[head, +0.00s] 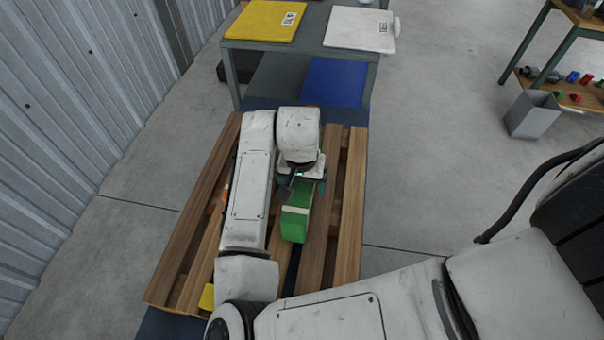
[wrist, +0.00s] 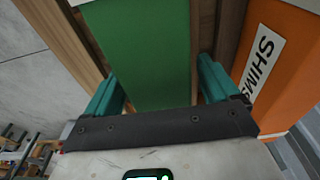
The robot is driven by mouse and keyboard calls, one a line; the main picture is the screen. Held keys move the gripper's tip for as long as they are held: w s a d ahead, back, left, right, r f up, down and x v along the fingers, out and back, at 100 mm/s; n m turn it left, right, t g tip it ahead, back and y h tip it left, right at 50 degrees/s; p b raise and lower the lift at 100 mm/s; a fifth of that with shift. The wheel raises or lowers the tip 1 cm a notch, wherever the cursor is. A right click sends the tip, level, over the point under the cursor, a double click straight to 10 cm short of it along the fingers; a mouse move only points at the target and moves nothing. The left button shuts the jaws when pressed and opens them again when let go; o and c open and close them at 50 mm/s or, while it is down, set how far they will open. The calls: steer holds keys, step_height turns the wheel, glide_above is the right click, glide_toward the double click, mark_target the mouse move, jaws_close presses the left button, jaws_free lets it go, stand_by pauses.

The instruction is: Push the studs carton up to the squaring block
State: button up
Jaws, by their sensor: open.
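A green carton (head: 294,224) with a pale band lies on the wooden pallet, below my gripper (head: 301,186) in the head view. No name on it can be read, so I cannot confirm it is the studs carton. In the wrist view the green carton (wrist: 140,50) shows between the two teal fingers of my gripper (wrist: 160,90). The fingers are spread, one on each side; I cannot tell whether either touches it. I cannot make out the squaring block for certain; my arm hides part of the pallet.
An orange carton labelled SHIMS (wrist: 283,65) stands close to the right finger in the wrist view. The slatted pallet (head: 349,200) has a small yellow piece (head: 207,297) at its near left. A table with yellow (head: 265,20) and white (head: 358,28) packages stands beyond.

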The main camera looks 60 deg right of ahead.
steer(key=shift+f, duration=0.4)
steer(key=c, duration=1.3)
steer(key=shift+o, duration=0.2)
